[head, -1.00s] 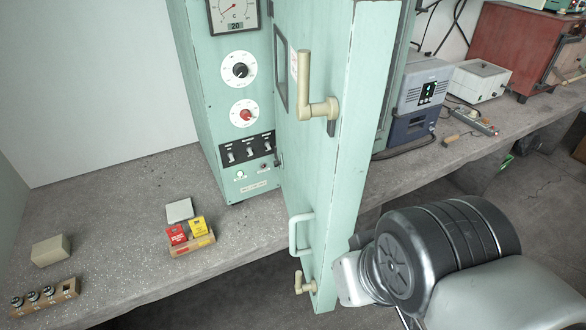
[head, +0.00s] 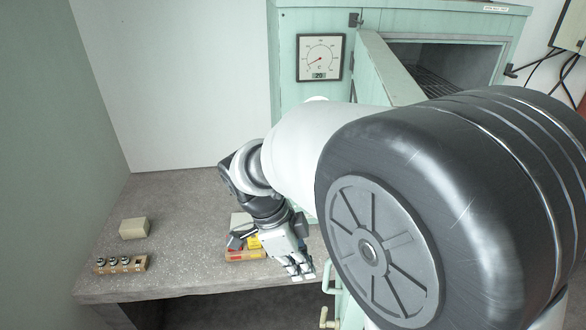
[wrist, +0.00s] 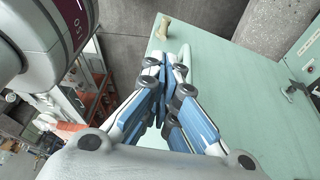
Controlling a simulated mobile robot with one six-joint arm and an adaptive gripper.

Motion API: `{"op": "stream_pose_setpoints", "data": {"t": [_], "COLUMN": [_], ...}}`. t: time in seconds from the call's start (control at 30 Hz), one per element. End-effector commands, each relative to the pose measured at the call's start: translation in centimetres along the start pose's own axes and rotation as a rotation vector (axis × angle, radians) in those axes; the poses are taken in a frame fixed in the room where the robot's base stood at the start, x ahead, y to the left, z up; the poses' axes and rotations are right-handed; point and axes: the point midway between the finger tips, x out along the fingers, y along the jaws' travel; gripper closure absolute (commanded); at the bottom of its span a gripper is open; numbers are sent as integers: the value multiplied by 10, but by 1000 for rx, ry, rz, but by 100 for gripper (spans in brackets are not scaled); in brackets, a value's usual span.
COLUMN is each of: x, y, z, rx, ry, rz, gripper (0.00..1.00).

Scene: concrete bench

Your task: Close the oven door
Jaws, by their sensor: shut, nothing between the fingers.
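The dark chamber (head: 440,62) with a rack shows behind the door. My gripper (head: 300,272) is shut and empty, in front of the bench edge on the outer side of the door. In the wrist view my gripper (wrist: 167,65) points along the door face (wrist: 235,90), close beside the pale green pull handle (wrist: 185,55); I cannot tell if they touch. A beige latch lever (wrist: 163,27) lies beyond. My arm hides most of the door in the head view.
A small box with red and yellow packets (head: 245,254) sits on the bench behind my gripper. A beige block (head: 134,228) and a wooden strip with round pieces (head: 122,264) lie at the left. A temperature dial (head: 320,57) is on the oven front.

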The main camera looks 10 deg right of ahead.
Motion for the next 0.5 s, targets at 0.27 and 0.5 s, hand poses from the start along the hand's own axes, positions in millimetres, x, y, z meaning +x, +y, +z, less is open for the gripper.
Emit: {"op": "stream_pose_setpoints", "data": {"t": [0.27, 0.5], "x": [13, 56], "y": [-7, -6], "z": [11, 9], "rx": [124, 123], "ry": [43, 44], "rz": [12, 15], "gripper": [100, 100]}}
